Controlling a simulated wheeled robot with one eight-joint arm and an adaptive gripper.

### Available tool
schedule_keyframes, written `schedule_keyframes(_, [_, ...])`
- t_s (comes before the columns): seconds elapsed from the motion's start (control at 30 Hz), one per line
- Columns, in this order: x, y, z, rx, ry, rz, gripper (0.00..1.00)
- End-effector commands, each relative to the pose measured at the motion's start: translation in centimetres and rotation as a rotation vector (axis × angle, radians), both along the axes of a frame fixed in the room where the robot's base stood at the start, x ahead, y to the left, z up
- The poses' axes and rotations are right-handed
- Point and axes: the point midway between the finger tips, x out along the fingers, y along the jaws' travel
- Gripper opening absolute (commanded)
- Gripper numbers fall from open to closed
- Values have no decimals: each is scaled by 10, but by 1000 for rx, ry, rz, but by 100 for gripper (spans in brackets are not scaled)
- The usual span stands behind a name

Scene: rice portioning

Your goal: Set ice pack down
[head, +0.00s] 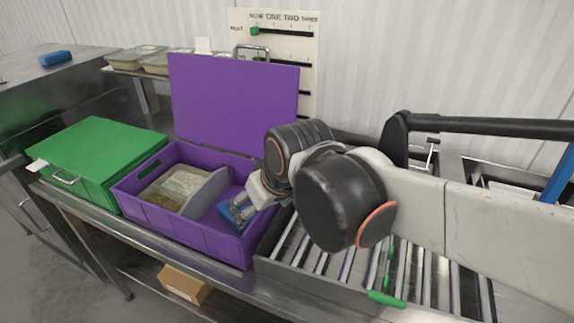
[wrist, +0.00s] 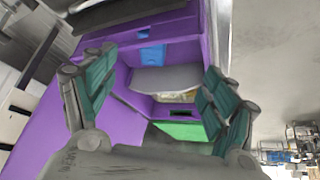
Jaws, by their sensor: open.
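A purple box (head: 190,242) stands open on the steel counter, its lid raised at the back. A grey divider (head: 205,192) splits its inside. A blue ice pack (head: 224,211) lies in the right compartment, partly hidden by my fingers. In the wrist view the ice pack (wrist: 153,55) shows inside the box, beyond the grey divider (wrist: 165,79). My gripper (head: 239,209) is over the right compartment, its fingers at the ice pack in the head view. In the wrist view my gripper (wrist: 160,66) has its fingers spread wide with nothing between them. Contact is unclear.
Food containers (head: 180,182) sit in the left compartment. A closed green box (head: 95,155) stands left of the purple box. A roller conveyor (head: 335,258) runs to the right. Another blue pack (head: 55,58) lies on the far-left counter. A board with green sliders (head: 290,45) stands behind.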

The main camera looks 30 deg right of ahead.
Motion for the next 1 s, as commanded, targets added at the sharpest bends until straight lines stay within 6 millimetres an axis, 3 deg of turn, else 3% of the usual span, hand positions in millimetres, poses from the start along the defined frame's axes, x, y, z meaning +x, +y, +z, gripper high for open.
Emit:
schedule_keyframes(0.1, [-24, 1, 1, 4, -27, -23, 78])
schedule_keyframes(0.33, [-51, 1, -1, 14, -66, -57, 78])
schedule_keyframes(1.0, [-57, 1, -1, 17, -77, -67, 78])
